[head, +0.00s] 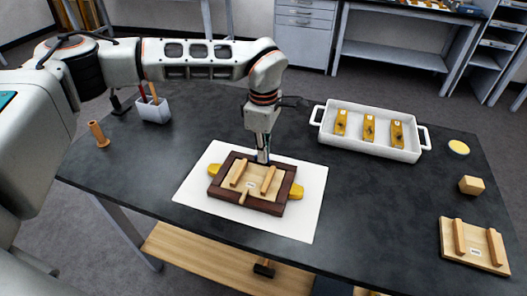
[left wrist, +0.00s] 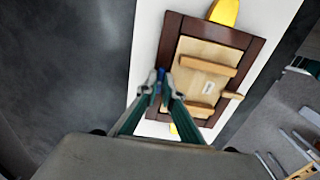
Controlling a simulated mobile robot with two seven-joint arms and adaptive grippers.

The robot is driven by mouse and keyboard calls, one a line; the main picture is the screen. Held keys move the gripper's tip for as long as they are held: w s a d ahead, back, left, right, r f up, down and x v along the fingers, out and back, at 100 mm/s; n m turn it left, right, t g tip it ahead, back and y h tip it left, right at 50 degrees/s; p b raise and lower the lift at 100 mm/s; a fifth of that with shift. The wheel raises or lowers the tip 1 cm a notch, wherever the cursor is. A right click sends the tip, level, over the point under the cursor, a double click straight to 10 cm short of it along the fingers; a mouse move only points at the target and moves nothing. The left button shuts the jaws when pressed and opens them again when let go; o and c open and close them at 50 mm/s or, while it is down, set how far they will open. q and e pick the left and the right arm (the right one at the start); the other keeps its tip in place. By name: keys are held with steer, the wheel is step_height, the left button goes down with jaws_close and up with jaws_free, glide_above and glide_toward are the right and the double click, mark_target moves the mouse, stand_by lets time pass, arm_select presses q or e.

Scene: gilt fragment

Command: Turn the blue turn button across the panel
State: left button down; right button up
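A dark wooden frame (head: 285,198) lies on a white sheet, with a light wood panel (head: 252,180) inside it. The panel carries two parallel wooden bars and a small label. The blue turn button (left wrist: 161,74) shows as a small blue piece at the frame's far edge; in the head view my gripper hides it. A light wooden button (head: 244,197) sits at the near edge, pointing across frame and panel. My left gripper (head: 263,158) points down at the far edge, its fingertips (left wrist: 160,86) close together on either side of the blue button, apparently closed on it. My right gripper is out of view.
Yellow ends (head: 213,168) stick out from under the frame on both sides. A white tray (head: 368,150) with several yellow pieces stands behind right. A second panel (head: 475,247), a wooden block (head: 471,185) and a yellow disc (head: 458,147) are at right. White sheet (head: 308,205) surrounds the frame.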

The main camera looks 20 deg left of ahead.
arm_select(q)
steer(key=shift+n, duration=0.3)
steer(key=n+p, duration=0.1)
steer(key=n, duration=0.2)
steer(key=shift+n, duration=0.4)
steer(key=n, duration=0.2)
steer(key=shift+w+n+p, duration=0.1)
steer(key=shift+n+p, duration=0.2)
steer(key=shift+p, duration=0.05)
steer(key=n, duration=0.5)
steer(key=shift+w+a, duration=0.1)
steer(key=n, duration=0.3)
steer(key=shift+n, duration=0.9)
steer(key=c, duration=2.2)
jaws_free()
